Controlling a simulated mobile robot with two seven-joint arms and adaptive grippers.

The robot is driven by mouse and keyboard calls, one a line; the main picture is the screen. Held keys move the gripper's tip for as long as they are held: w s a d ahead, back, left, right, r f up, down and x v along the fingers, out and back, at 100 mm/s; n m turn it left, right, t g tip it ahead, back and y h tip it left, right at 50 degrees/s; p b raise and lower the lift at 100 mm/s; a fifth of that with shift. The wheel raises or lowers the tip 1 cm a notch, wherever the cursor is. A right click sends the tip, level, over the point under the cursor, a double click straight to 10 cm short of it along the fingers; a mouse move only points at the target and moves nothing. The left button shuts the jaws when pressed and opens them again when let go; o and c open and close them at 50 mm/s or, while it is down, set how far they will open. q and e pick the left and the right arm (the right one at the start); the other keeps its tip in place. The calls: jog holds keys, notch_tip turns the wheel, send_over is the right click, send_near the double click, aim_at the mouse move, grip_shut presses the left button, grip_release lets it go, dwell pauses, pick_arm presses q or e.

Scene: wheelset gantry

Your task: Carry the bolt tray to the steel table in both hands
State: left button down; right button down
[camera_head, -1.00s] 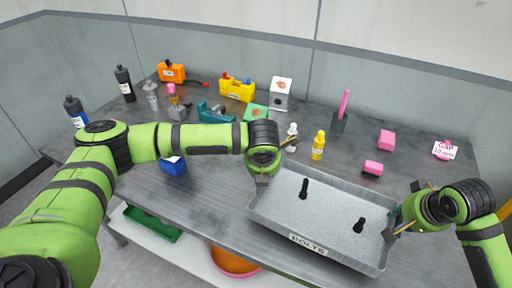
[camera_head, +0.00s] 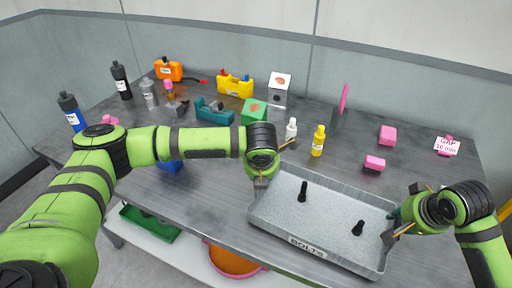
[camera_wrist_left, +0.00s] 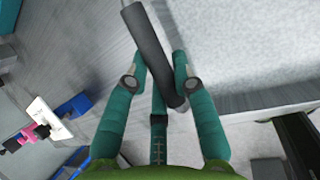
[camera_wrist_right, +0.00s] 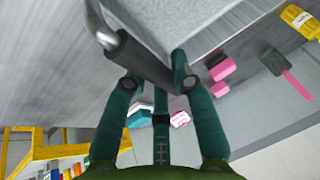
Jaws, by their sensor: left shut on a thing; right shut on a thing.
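The bolt tray (camera_head: 283,222) is a grey shallow tray with a "BOLTS" label on its near wall, at the lower right of the head view. Two black bolts (camera_head: 303,192) (camera_head: 358,229) stand in it. My left gripper (camera_head: 261,181) is shut on the tray's left handle, a dark bar (camera_wrist_left: 150,50) between its fingers in the left wrist view. My right gripper (camera_head: 402,230) is shut on the right handle, whose dark bar (camera_wrist_right: 140,58) shows in the right wrist view. The tray looks roughly level. Its height over the grey metal table (camera_head: 215,203) is unclear.
Behind the tray stand a yellow bottle (camera_head: 318,142), a white bottle (camera_head: 291,130) and pink blocks (camera_head: 374,163) (camera_head: 387,135). A green box (camera_head: 254,113) and a teal tool (camera_head: 213,109) stand farther left. A lower shelf holds a green bin (camera_head: 150,224) and an orange bowl (camera_head: 235,261).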

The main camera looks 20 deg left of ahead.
pick_arm(q)
jog(key=shift+a+f+b, duration=0.15)
jog(key=shift+f+b, duration=0.35)
jog(key=shift+f, duration=0.2)
pick_arm(e)
jog(key=shift+d+f, duration=0.1)
jog(key=shift+f, duration=0.55)
pick_arm(q)
jog(key=c, duration=1)
grip_release()
jog(key=shift+c, duration=0.2)
pick_arm(e)
jog(key=c, duration=1)
grip_release()
jog(key=shift+c, duration=0.2)
pick_arm(q)
jog(key=shift+r, duration=0.1)
jog(key=shift+r, duration=0.1)
pick_arm(e)
jog(key=shift+r, duration=0.1)
pick_arm(q)
jog(key=v, duration=1.1)
jog(key=shift+s+r, duration=0.25)
jog(key=shift+r, duration=0.05)
pick_arm(e)
jog(key=v, duration=1.2)
